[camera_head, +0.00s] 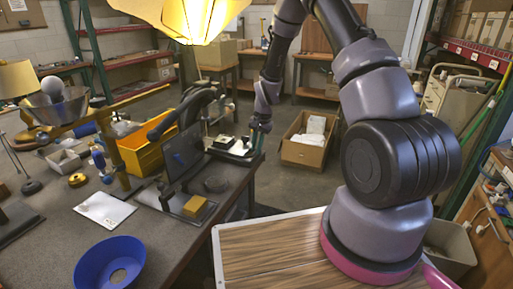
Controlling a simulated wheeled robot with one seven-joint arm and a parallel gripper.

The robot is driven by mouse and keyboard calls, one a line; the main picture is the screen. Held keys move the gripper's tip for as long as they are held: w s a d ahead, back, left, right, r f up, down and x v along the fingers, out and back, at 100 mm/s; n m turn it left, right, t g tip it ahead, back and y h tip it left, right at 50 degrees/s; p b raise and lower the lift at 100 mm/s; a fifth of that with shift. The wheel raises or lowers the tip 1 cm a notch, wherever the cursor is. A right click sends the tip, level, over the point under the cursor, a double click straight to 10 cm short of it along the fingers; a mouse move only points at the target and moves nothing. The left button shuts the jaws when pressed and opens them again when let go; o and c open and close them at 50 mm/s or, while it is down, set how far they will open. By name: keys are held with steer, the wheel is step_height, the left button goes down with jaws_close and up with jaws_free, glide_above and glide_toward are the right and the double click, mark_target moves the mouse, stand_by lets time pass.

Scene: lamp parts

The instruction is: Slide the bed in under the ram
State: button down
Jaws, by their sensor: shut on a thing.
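My gripper (257,141) is small in the picture, at the far right edge of the dark workbench. It is shut at the right end of a low dark and pale piece, which looks like the bed (234,148); the exact grip is too small to make out. To its left stands a dark press-like frame with a curved black arm (190,108), which looks like the ram's holder. A dark upright panel (184,154) stands in front of it. The ram's tip and its gap to the bed cannot be made out.
On the workbench (150,229) are a yellow block (196,206), a dark round disc (215,184), white paper (104,209), a blue bowl-like shade (109,264) and a yellow bin (146,150). A lit yellow lampshade (190,18) hangs above. A cardboard box (308,143) stands beyond.

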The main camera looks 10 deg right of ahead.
mark_target(237, 149)
steer(key=w+a, duration=0.1)
steer(key=a, duration=0.1)
steer(key=w+a, duration=0.4)
steer(key=shift+a+r, duration=0.15)
steer(key=shift+a, duration=0.2)
steer(key=c, duration=0.9)
jaws_free()
steer(key=shift+a, duration=0.15)
steer(key=shift+o, duration=0.2)
step_height(237, 149, up, 10)
steer(key=s+d, duration=0.1)
steer(key=shift+d+r, duration=0.25)
steer(key=shift+d, duration=0.1)
steer(key=shift+s, duration=0.1)
